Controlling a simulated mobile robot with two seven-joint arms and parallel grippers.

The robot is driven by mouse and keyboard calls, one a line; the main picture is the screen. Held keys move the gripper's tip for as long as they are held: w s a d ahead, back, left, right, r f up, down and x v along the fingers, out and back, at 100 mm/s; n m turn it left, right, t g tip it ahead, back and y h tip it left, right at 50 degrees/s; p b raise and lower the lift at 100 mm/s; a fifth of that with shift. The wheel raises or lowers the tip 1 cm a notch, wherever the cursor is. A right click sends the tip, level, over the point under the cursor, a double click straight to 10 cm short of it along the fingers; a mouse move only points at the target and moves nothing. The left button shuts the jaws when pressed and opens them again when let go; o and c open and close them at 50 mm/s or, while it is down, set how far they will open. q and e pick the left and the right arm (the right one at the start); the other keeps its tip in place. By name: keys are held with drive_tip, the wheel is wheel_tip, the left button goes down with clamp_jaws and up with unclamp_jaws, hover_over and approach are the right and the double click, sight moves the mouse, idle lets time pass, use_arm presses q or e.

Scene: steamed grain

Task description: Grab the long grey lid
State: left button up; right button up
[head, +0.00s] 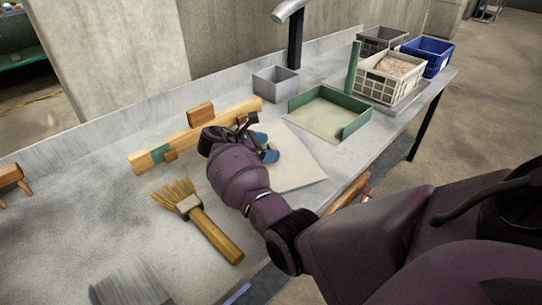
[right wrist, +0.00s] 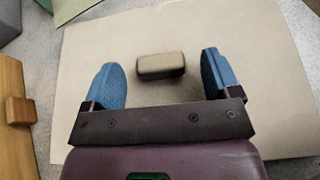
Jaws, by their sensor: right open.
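The long grey lid is a flat, pale grey-beige panel (head: 300,168) lying on the worktop, and it fills much of the right wrist view (right wrist: 270,110). A small block-shaped handle (right wrist: 161,65) stands out from its surface; my gripper hides it in the head view. My right gripper (head: 266,147) is over the lid with its blue fingers spread. In the right wrist view the gripper (right wrist: 162,72) has one finger on each side of the handle, with clear gaps on both sides. It holds nothing. My left gripper is not in view.
A long wooden bar (head: 195,134) and a brush (head: 207,224) lie left of the lid. Beyond it are a green-walled tray (head: 357,118), a grey bin (head: 276,84), a cream crate (head: 391,80) and a blue crate (head: 436,58). Bare worktop (head: 100,190) shows at left.

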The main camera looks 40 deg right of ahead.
drive_tip(key=shift+s+d, duration=0.1)
drive_tip(key=shift+d, duration=0.15)
drive_tip(key=shift+c, duration=0.3)
drive_tip(key=shift+r, duration=0.1)
drive_tip(key=c, duration=1.3)
